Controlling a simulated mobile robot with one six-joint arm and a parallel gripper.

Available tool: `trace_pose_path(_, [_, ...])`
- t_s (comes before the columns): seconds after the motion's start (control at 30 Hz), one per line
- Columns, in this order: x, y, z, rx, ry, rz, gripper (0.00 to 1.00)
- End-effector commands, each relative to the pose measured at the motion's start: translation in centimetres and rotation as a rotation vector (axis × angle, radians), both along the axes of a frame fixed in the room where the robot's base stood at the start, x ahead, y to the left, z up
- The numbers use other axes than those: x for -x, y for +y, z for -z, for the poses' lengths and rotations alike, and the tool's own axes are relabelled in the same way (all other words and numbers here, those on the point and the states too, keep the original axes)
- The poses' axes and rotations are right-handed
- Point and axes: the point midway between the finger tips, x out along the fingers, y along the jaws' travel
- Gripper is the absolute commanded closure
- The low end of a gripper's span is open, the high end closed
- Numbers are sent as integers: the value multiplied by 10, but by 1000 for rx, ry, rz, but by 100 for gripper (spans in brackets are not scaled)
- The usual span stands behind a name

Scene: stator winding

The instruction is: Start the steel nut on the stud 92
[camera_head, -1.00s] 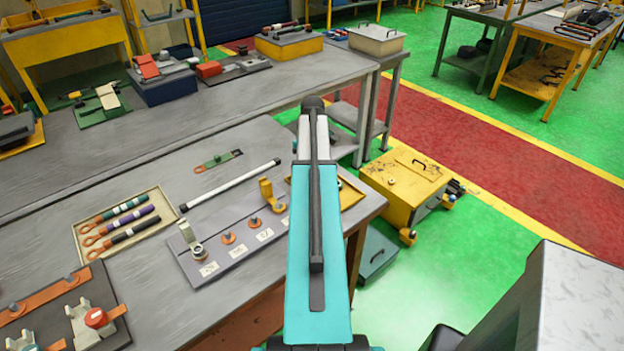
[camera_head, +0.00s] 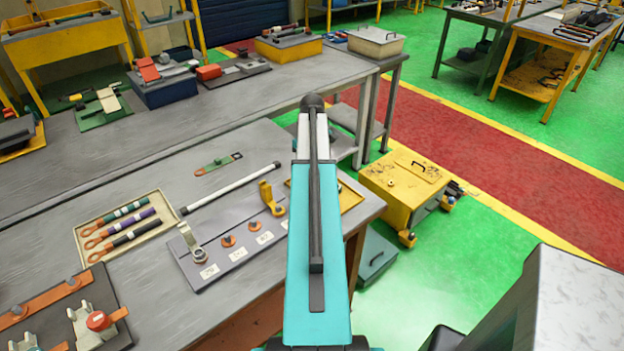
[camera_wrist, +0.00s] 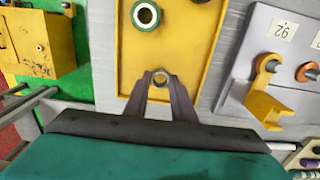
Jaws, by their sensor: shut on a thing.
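My gripper (camera_wrist: 160,82) is shut on the small grey steel nut (camera_wrist: 160,76) in the wrist view, held between the fingertips over the yellow tray (camera_wrist: 128,60). I cannot tell whether the nut touches the tray. The stud 92 (camera_wrist: 269,65), with a copper-orange base, stands on the grey board to the right, beside its label "92" (camera_wrist: 281,30). Gripper and stud are clearly apart. In the head view my teal arm hides the gripper and nut; the board (camera_head: 222,262) lies left of the arm.
A larger green-rimmed ring (camera_wrist: 145,14) lies in the tray. Another copper stud (camera_wrist: 308,72) is farther right. A white rod (camera_head: 230,188) lies behind the board.

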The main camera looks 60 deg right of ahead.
Motion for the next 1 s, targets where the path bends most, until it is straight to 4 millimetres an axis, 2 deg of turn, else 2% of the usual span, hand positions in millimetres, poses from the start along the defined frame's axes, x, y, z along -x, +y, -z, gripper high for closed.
trace_pose_path(1.0, [1, -1, -55, 0, 0, 1, 95])
